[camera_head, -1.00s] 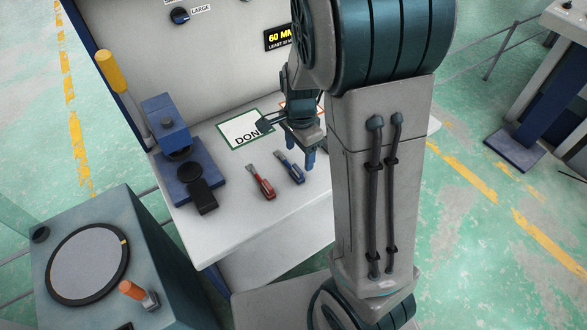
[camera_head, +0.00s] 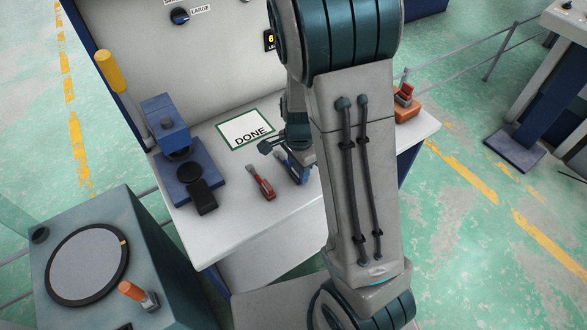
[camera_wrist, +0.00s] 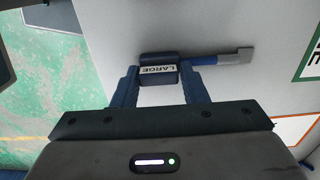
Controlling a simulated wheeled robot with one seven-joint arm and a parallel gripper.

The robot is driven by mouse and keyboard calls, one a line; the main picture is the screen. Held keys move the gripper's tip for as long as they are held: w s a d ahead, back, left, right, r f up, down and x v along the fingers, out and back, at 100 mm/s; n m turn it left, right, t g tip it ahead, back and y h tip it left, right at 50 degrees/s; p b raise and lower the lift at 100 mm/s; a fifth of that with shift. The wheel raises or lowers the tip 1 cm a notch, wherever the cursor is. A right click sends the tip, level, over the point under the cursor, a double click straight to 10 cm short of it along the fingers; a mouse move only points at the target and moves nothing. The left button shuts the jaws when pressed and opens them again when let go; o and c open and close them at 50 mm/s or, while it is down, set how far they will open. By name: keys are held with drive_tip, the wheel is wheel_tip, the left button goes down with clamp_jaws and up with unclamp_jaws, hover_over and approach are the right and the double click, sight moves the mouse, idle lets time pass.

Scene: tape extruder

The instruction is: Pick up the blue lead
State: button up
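The blue lead (camera_wrist: 160,70) shows in the wrist view as a blue block labelled LARGE with a thin blue shaft and grey tip pointing right. It lies on the white table. My gripper (camera_wrist: 160,74) is open, one fingertip on each side of the labelled block, with small gaps; I cannot tell whether they touch it. In the head view the blue lead (camera_head: 291,170) is partly hidden by my gripper (camera_head: 300,172), which is low over it. A red lead (camera_head: 262,188) lies to its left, apart from it.
A sheet marked DONE (camera_head: 245,130) lies behind the leads. A blue press (camera_head: 167,128) with a yellow-handled lever and a black part (camera_head: 202,195) stand on the left. An orange-red holder (camera_head: 406,106) sits at the table's right end. The table front is clear.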

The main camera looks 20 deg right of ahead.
drive_tip(key=shift+r, duration=0.1)
drive_tip(key=shift+w+r, duration=0.1)
drive_tip(key=shift+r, duration=0.5)
wheel_tip(320, 180, up, 2)
drive_tip(key=shift+r, duration=0.25)
drive_tip(key=d+r, duration=0.7)
drive_tip(key=d, duration=0.4)
drive_tip(key=shift+w+d+b, duration=0.25)
drive_tip(key=shift+d+b, duration=0.1)
drive_tip(key=shift+b, duration=0.05)
